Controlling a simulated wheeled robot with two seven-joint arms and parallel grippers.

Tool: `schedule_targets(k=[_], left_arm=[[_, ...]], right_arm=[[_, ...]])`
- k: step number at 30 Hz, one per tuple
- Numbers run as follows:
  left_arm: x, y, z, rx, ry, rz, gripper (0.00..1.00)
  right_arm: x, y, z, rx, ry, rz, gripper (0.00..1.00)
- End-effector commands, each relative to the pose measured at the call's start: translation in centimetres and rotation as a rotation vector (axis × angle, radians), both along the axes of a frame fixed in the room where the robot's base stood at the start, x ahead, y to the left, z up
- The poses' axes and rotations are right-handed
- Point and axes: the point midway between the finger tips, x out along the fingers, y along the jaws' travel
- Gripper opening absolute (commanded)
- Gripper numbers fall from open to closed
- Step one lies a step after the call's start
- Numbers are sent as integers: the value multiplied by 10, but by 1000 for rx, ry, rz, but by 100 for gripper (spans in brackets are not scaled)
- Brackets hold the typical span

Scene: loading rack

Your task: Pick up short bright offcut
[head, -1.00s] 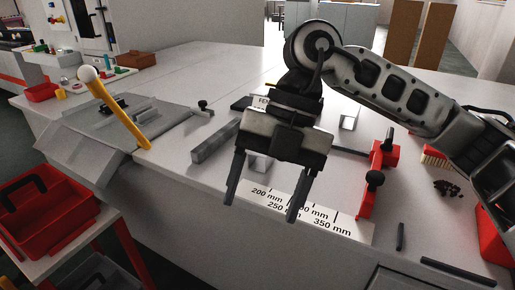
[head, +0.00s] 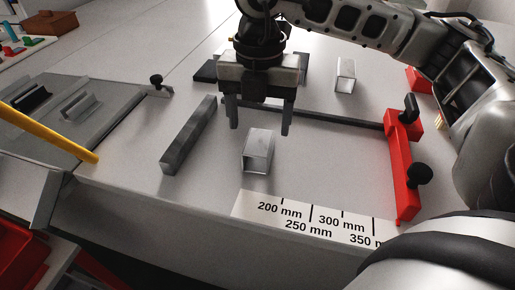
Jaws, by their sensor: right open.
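A short bright offcut (head: 257,150), a hollow square metal tube, lies on the worktop just behind the ruler strip. A second short bright tube piece (head: 345,76) lies further back and to the right. My right gripper (head: 259,128) points down with its two fingers apart and nothing between them. In the picture its fingertips are just behind the nearer offcut; I cannot tell their exact height above the worktop. My left gripper is out of view.
A longer dark grey bar (head: 189,135) lies left of the nearer offcut. A red stop with black knobs (head: 403,165) stands at the right. The ruler strip (head: 310,222) runs along the front. A yellow handle (head: 50,132) crosses the grey machine at the left.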

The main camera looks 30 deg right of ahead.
Motion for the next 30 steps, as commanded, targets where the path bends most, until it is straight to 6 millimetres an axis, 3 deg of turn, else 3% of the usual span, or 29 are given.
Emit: schedule_targets(k=[12,18,26,30], left_arm=[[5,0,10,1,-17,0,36],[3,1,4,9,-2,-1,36],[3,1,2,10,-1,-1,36],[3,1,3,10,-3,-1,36]], right_arm=[[0,-1,-42,-1,4,1,69],[0,-1,-67,0,1,2,69],[1,-1,-71,1,-1,2,69],[1,-1,-71,1,-1,2,33]])
